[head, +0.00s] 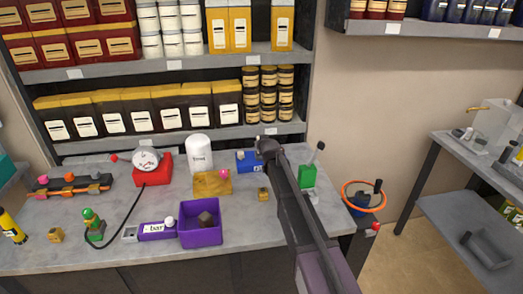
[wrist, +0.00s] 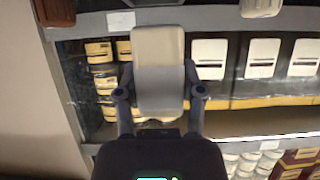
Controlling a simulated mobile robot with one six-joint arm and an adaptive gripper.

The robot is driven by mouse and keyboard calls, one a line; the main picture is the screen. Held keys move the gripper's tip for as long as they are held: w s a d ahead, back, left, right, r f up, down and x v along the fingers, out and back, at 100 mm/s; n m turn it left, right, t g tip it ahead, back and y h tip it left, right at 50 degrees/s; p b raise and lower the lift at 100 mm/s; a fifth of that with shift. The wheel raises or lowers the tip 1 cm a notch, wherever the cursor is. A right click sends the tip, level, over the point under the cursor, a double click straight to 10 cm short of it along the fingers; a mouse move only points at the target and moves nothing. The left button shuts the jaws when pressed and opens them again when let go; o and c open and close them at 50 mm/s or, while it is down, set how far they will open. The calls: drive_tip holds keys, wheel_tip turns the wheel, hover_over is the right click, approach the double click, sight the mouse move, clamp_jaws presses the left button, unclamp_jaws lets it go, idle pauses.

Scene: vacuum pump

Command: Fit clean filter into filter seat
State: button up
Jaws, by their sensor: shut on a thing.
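My gripper (wrist: 159,94) is shut on a pale block with rounded corners, which looks like the clean filter (wrist: 157,48). The block is cream at its far end and grey nearer the fingers, one finger on each side. In the head view my arm reaches from the lower right over the bench, but the fingers and the held block cannot be made out there. I cannot tell for certain which thing is the filter seat. A white domed cylinder (head: 199,155) stands at the back of the bench, behind a tan block (head: 212,184) with a pink knob.
A purple bin (head: 201,237) holds a dark grey block. A red box with a gauge (head: 152,170), a green block with a lever (head: 308,176) and an orange ring (head: 363,196) stand around the bench (head: 60,232). Full shelves (head: 200,65) rise behind. A side table (head: 492,160) is right.

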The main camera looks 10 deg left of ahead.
drive_tip(key=shift+w, duration=0.25)
drive_tip(key=shift+w+a, duration=0.15)
drive_tip(key=shift+w, duration=0.3)
drive_tip(key=shift+w+f, duration=0.25)
drive_tip(key=shift+w, duration=0.05)
drive_tip(key=shift+s+f+b, duration=0.15)
drive_tip(key=shift+f+b, duration=1.45)
drive_tip(key=shift+b, duration=0.2)
drive_tip(key=shift+f, duration=0.1)
drive_tip(key=o, duration=1.2)
